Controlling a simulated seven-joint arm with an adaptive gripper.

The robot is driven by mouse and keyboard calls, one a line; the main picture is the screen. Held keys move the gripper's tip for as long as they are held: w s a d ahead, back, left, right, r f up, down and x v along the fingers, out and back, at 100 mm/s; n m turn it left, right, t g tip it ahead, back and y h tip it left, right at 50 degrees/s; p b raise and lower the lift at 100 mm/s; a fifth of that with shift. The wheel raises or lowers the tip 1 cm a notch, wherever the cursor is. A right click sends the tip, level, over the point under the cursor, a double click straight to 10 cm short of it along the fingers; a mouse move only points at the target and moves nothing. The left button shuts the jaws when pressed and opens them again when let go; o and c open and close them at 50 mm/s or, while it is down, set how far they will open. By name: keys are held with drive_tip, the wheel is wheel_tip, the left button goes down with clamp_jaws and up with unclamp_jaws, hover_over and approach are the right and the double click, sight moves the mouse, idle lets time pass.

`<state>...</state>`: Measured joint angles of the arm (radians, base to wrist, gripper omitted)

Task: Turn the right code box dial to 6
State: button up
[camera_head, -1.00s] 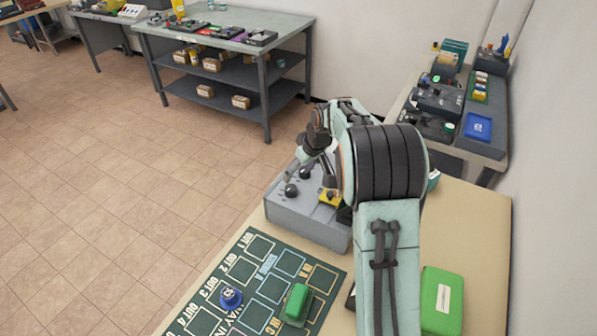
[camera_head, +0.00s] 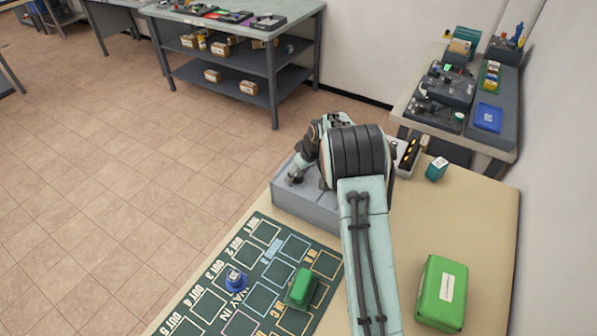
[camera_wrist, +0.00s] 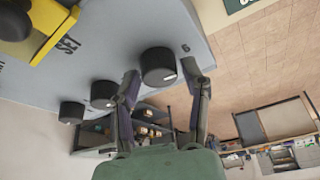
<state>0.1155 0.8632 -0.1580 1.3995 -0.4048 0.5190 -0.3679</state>
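The grey code box (camera_head: 303,208) stands on the tan table, partly hidden by my arm. It also shows in the wrist view (camera_wrist: 120,30), with three black dials in a row. My gripper (camera_wrist: 160,69) is open, its two fingers on either side of the end dial (camera_wrist: 158,67), with a slight gap seeming to remain at the right finger. That dial has a white mark on its lower right edge, and a "6" is printed on the box beside it. The other dials are the middle one (camera_wrist: 103,94) and the far one (camera_wrist: 70,112). In the head view my gripper (camera_head: 299,171) is mostly hidden.
A yellow part (camera_wrist: 50,28) by the word SET and a black knob (camera_wrist: 14,20) are on the box. A green box (camera_head: 441,292) is at right.

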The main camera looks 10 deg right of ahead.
clamp_jaws()
drive_tip(key=shift+m+h, duration=0.3)
drive_tip(key=shift+m, duration=0.4)
drive_tip(key=o, duration=0.6)
unclamp_jaws()
drive_tip(key=v, duration=1.2)
drive_tip(key=shift+s, duration=0.1)
